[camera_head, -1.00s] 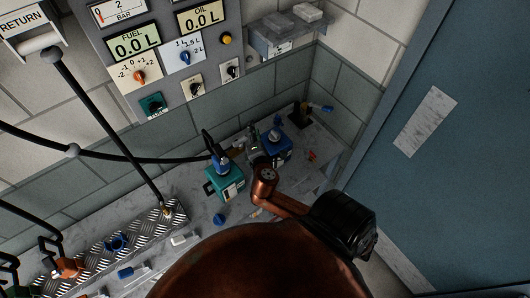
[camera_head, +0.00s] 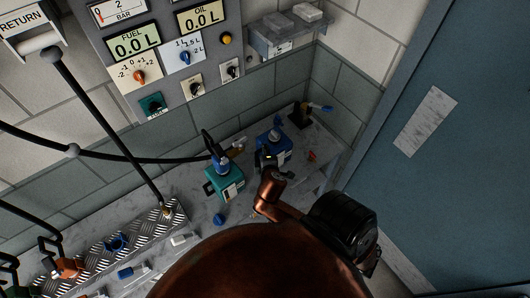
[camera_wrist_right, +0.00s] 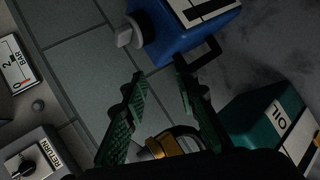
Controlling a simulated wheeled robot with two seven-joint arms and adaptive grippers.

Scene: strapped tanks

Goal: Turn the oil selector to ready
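The wall panel (camera_head: 170,60) carries an OIL display (camera_head: 201,19) reading 0.0 L. Below it are a blue knob (camera_head: 186,57) on a 1 L, 1.5 L, 2 L scale and two small black knobs, one left (camera_head: 196,88) and one right (camera_head: 232,71). Their small labels are unreadable, so I cannot tell which is the oil selector. My right gripper (camera_head: 266,157) is over the bench, in front of the blue tank (camera_head: 275,146) and well below the panel. In the right wrist view the right gripper (camera_wrist_right: 163,95) is open and empty. My left gripper is out of view.
A teal tank (camera_head: 226,182) stands left of the right gripper; its OIL label shows in the right wrist view. A shelf (camera_head: 285,40) juts from the wall right of the panel. A black hose (camera_head: 140,160) and rod (camera_head: 105,125) cross the left. A blue door is right.

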